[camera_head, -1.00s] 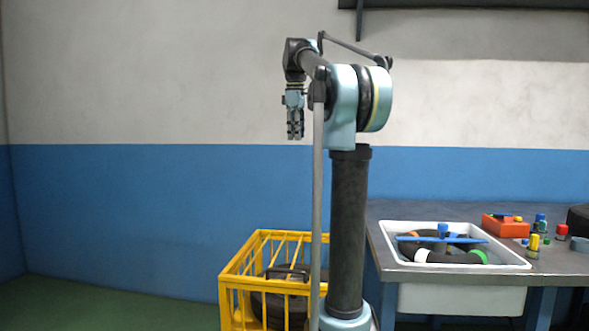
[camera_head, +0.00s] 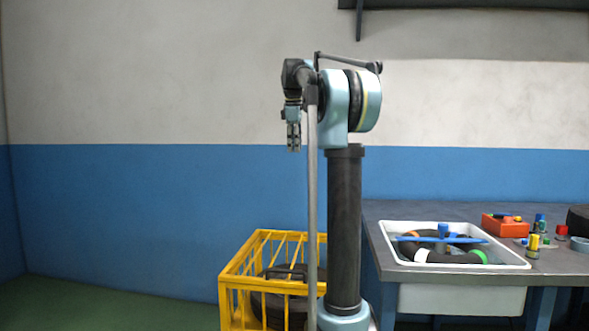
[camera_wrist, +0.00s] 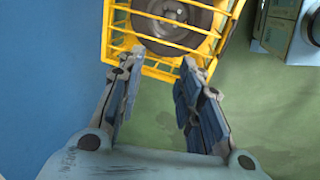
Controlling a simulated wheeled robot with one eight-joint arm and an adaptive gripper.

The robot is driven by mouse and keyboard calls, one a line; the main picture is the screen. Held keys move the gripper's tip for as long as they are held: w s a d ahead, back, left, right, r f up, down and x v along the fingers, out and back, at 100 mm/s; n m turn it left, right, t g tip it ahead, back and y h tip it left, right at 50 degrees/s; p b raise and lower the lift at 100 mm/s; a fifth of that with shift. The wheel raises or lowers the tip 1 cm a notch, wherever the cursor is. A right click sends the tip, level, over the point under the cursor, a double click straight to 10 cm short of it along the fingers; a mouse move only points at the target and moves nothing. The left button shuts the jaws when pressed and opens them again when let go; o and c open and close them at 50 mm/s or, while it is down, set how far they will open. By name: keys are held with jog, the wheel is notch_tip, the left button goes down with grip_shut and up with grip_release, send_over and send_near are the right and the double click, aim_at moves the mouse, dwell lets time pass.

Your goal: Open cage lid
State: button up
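The yellow cage (camera_head: 223,296) stands on the floor at the lower centre in the head view, partly hidden behind my arm. A dark round tyre or wheel (camera_head: 272,304) lies inside it. The cage (camera_wrist: 106,30) also shows at the top of the wrist view, with the wheel (camera_wrist: 178,18) behind its bars. I cannot make out the lid apart from the other bars. My gripper (camera_head: 293,149) hangs pointing down, well above the cage and touching nothing. In the wrist view my gripper (camera_wrist: 158,72) has its two fingers apart with nothing between them.
A grey workbench (camera_head: 415,275) with a white sink basin (camera_head: 456,298) stands right of the cage. An orange box (camera_head: 505,226) and several small coloured items sit on it. A blue and white wall is behind. The green floor (camera_head: 110,305) on the left is clear.

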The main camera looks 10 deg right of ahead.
notch_tip(320, 180, down, 9)
jog(key=w, duration=0.1)
jog(key=shift+w+d+r, duration=0.2)
jog(key=shift+w+d, duration=0.05)
jog(key=shift+w, duration=0.05)
grip_shut()
grip_release()
jog(key=shift+r, duration=0.1)
notch_tip(320, 180, up, 12)
jog(key=s, duration=0.2)
jog(key=shift+a+f, duration=0.25)
jog(key=shift+a, duration=0.1)
